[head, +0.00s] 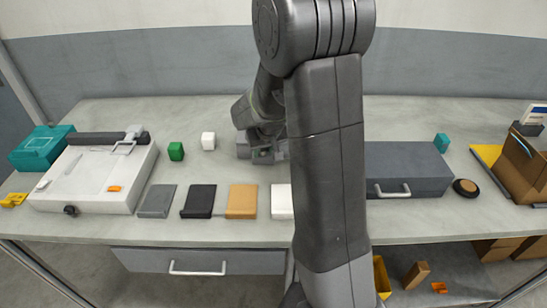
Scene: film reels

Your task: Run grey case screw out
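A flat grey case (157,201) lies on the table just right of the white machine, first in a row of flat cases. No screw on it can be made out at this size. My gripper (263,154) is over the back middle of the table, behind the row and well to the right of the grey case. Its fingers are small and partly covered by my arm; whether they are open, or hold anything, I cannot tell. A larger grey box (408,168) with a front handle stands at the right, partly hidden by my arm.
A black case (198,201), a tan case (242,201) and a white case (282,201) continue the row. The white machine (88,190) is at left. A drawer (200,262) is below.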

